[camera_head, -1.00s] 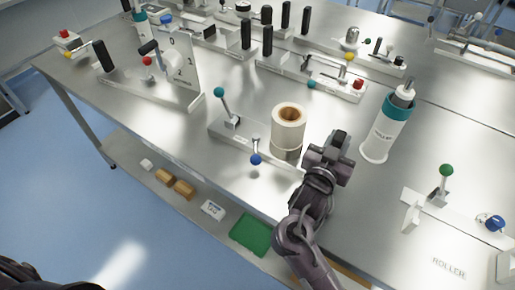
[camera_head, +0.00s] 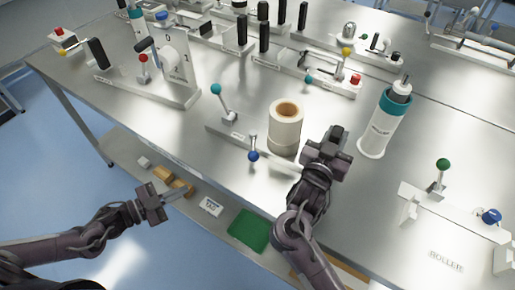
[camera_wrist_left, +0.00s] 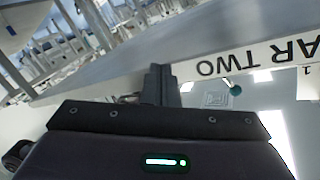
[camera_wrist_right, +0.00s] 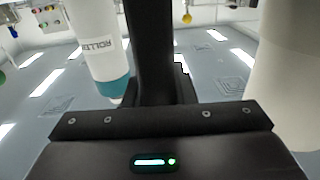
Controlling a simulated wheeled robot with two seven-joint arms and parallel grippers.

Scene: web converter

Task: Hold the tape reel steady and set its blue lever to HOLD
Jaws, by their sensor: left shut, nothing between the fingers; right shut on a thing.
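The cream tape reel (camera_head: 285,128) stands upright on a low metal plate (camera_head: 215,130) near the table's front edge. Its blue-knobbed lever (camera_head: 253,156) points down over the plate's front side. A teal-knobbed lever (camera_head: 216,89) stands at the plate's left end. My right gripper (camera_head: 334,135) is just right of the reel, shut on what looks like a black upright handle (camera_wrist_right: 150,45); the hand hides most of it in the head view. The reel also shows in the right wrist view (camera_wrist_right: 290,80). My left gripper (camera_head: 179,191) is shut and empty, in front of the table edge, left of and below the blue knob.
A white-and-teal roller (camera_head: 384,125) stands right of my right gripper. A green-knobbed lever fixture (camera_head: 443,165) is farther right. Other lever fixtures fill the back. A lower shelf holds small boxes and a green tray (camera_head: 249,230).

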